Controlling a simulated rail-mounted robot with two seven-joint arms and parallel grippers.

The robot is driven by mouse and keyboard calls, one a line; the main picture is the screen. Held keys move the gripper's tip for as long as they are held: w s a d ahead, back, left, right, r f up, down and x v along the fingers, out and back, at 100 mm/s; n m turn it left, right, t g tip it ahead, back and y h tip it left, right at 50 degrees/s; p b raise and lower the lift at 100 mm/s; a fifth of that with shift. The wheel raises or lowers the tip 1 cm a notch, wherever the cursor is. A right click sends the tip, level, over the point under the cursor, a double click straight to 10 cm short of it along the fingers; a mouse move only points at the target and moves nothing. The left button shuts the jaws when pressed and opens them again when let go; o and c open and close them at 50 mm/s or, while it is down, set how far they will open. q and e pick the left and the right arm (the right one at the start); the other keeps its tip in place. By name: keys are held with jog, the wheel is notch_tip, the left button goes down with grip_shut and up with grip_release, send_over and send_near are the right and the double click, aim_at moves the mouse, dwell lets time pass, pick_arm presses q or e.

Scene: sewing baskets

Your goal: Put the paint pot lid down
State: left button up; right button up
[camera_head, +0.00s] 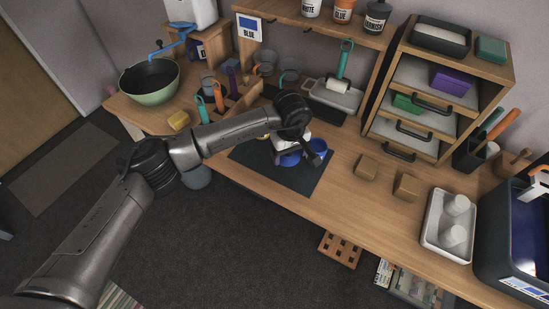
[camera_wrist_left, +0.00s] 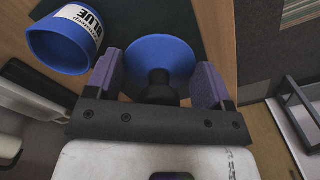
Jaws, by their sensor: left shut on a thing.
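The blue paint pot lid (camera_wrist_left: 160,52) is a round blue disc with a black knob. My left gripper (camera_wrist_left: 160,84) is shut on the knob, one finger on each side. In the head view the lid (camera_head: 289,159) shows below my left gripper (camera_head: 290,149), over the dark mat (camera_head: 305,180); I cannot tell whether it touches the mat. The open blue paint pot (camera_wrist_left: 62,45), labelled BLUE, stands upright beside the lid, apart from it. The pot also shows in the head view (camera_head: 318,147), partly hidden by my wrist. My right gripper is not in view.
Two wooden blocks (camera_head: 405,187) lie right of the mat. A white tray with cups (camera_head: 433,217) stands farther right. A drawer unit (camera_head: 405,140) and a tool rack (camera_head: 240,95) stand behind. The mat's front part is clear.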

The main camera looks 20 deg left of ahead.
pick_arm(q)
jog(key=a+f, duration=0.2)
jog(key=a, duration=0.1)
jog(key=a+f, duration=0.1)
jog(key=shift+w+a, duration=0.35)
jog(key=shift+w, duration=0.05)
jog(key=shift+f, duration=1.95)
jog(key=shift+f, duration=0.15)
jog(key=o, duration=0.9)
notch_tip(320, 180, up, 12)
jog(key=shift+r, duration=0.15)
